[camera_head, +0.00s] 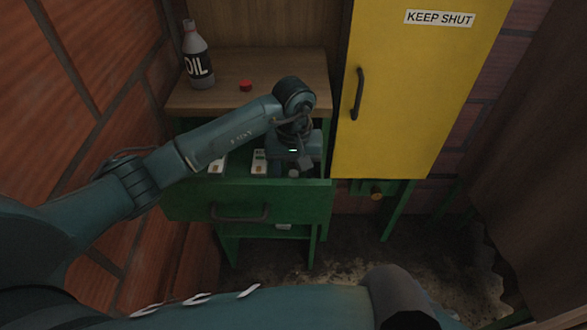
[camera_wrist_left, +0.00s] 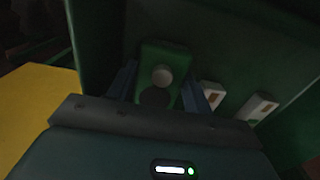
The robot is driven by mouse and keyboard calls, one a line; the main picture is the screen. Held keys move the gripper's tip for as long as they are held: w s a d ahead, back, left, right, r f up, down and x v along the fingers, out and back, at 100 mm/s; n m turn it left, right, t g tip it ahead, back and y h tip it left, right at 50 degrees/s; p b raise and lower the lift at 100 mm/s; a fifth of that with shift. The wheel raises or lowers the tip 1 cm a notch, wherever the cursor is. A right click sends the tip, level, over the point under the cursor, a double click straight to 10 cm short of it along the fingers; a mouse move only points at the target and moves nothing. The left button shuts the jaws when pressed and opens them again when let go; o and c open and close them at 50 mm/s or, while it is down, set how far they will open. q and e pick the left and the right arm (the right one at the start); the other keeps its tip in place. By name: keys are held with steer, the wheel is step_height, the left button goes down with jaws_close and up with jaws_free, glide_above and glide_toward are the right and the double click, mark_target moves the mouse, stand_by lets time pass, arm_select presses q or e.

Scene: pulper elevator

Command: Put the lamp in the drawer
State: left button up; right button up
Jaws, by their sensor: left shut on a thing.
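The green drawer (camera_head: 185,203) is pulled open below the wooden top, its front with a dark handle facing me. My left gripper (camera_head: 285,172) is down inside the drawer's right part, behind the front panel. In the left wrist view my left gripper (camera_wrist_left: 160,90) is shut on the lamp (camera_wrist_left: 163,52), a dark green boxy thing with a pale round knob or lens. The drawer's inside (camera_wrist_left: 225,45) surrounds it there. The wrist hides most of the lamp in the head view, and I cannot tell whether it touches the drawer floor. My right gripper is out of view.
Small white boxes (camera_head: 259,162) lie in the drawer, left of the gripper; they also show in the wrist view (camera_wrist_left: 262,107). An oil bottle (camera_head: 197,60) and a red cap (camera_head: 246,85) are on the wooden top (camera_head: 290,70). A yellow door (camera_head: 410,110) stands at the right.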

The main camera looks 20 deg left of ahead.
arm_select(q)
steer(key=o, duration=0.6)
steer(key=shift+f, duration=0.15)
steer(key=shift+o, duration=1.1)
step_height(320, 180, up, 12)
steer(key=shift+r, duration=0.25)
